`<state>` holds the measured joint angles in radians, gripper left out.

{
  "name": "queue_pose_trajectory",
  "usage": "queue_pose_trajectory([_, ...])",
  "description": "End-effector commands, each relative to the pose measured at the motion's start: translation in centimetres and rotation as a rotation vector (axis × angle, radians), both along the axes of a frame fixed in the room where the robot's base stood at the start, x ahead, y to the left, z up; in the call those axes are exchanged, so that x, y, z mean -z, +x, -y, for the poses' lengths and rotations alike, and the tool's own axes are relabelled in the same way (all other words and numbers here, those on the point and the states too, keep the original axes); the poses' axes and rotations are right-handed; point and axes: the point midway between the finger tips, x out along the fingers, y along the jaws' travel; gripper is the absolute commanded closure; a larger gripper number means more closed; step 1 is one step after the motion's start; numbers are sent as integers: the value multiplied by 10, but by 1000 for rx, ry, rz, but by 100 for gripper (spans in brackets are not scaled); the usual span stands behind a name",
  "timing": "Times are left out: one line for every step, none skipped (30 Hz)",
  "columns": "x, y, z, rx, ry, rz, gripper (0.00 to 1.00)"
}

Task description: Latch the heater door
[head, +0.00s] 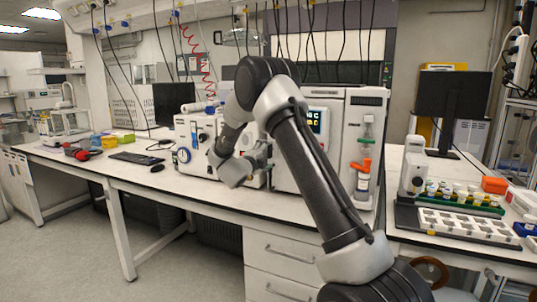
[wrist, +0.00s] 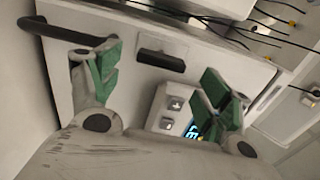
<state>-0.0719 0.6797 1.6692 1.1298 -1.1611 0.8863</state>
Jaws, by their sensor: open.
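In the wrist view a pale panel (wrist: 205,58), which looks like the heater door, fills the space ahead of my gripper (wrist: 162,72). A dark bar handle (wrist: 52,30) runs along its upper left. A small black catch or recess (wrist: 161,61) sits near the panel's middle, between my fingers in the picture. My gripper is open, with green pads well apart and nothing between them. In the head view my gripper (head: 250,165) is in front of the white bench instruments, partly hidden by my arm. Whether the door is fully shut cannot be told.
Buttons (wrist: 170,112) and a lit display lie below the panel, close to the right finger. Cables (wrist: 268,20) run at the upper right. On the bench, a white instrument (head: 350,130) stands right of my gripper, and a vial rack (head: 465,197) farther right.

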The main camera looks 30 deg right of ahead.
Motion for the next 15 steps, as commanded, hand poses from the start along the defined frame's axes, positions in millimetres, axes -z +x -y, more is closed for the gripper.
queue_pose_trajectory([-1, -7, -11, -4, -1, -1, 21])
queue_pose_trajectory([-1, -12, -17, -4, -1, -1, 21])
queue_pose_trajectory([0, -17, -24, -4, 0, -2, 21])
queue_pose_trajectory([-1, -21, -29, -3, -1, -2, 21])
queue_pose_trajectory([-1, -25, -34, -4, -1, -1, 21])
queue_pose_trajectory([0, -30, -41, -4, -1, -1, 21])
queue_pose_trajectory([0, -33, -45, -3, 0, 0, 21])
queue_pose_trajectory([0, -37, -49, -3, -1, -1, 21])
queue_pose_trajectory([0, -40, -54, -4, 0, -1, 21])
queue_pose_trajectory([0, -42, -56, -4, 0, 0, 21])
queue_pose_trajectory([0, -44, -59, -3, -1, 1, 21])
queue_pose_trajectory([0, -47, -61, -2, -1, 1, 21])
queue_pose_trajectory([0, -48, -63, -2, -1, 1, 21])
queue_pose_trajectory([0, -49, -64, -2, 0, 0, 21])
queue_pose_trajectory([0, -50, -65, -2, 0, 0, 21])
